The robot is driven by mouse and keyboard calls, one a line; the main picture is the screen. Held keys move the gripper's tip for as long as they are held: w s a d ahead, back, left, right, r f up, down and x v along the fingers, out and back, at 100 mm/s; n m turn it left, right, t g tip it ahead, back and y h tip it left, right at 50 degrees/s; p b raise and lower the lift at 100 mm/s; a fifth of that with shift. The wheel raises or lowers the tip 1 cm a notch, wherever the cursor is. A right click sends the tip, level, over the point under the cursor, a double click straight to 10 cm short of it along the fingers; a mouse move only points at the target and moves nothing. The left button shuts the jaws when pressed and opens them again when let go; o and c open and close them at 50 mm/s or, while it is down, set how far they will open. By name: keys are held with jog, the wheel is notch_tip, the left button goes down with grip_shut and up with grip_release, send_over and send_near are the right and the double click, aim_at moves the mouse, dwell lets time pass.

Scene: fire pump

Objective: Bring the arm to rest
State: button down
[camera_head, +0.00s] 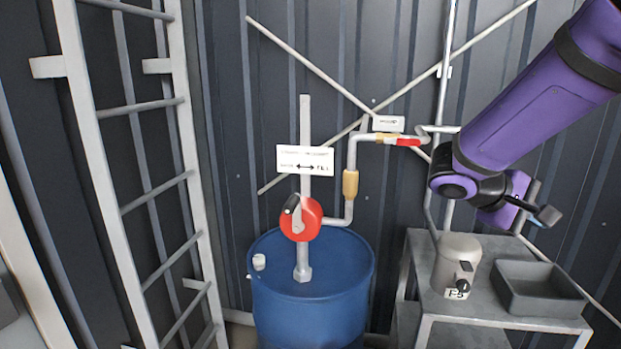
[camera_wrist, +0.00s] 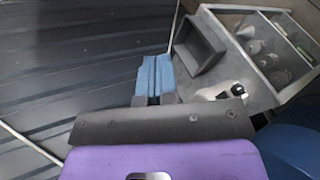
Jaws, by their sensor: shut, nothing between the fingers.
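My purple arm reaches in from the upper right in the head view. My gripper (camera_head: 546,214) hangs at its end, above the metal table, right of the beige canister. In the wrist view the two blue fingers of my gripper (camera_wrist: 155,78) are together with nothing between them. The grey tray (camera_wrist: 198,45) lies beyond the fingers there, on the table. The gripper looks apart from the tray and the canister.
A blue drum (camera_head: 312,290) carries a red hand pump (camera_head: 301,218) and pipework. The metal table (camera_head: 470,307) holds a beige canister (camera_head: 456,262) and a grey tray (camera_head: 540,288). A ladder (camera_head: 128,150) stands left. A corrugated wall (camera_head: 225,130) closes the back.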

jog(key=s+a+r+m+t+y, duration=0.1)
jog(key=s+a+r+t+y, duration=0.1)
jog(key=s+y, duration=0.4)
jog(key=s+a+r+m+t+y, duration=0.2)
jog(key=s+a+y, duration=0.4)
jog(key=s, duration=0.4)
jog(key=shift+s+r+m+t, duration=0.3)
jog(key=shift+s+r+t, duration=0.15)
jog(key=shift+t, duration=0.55)
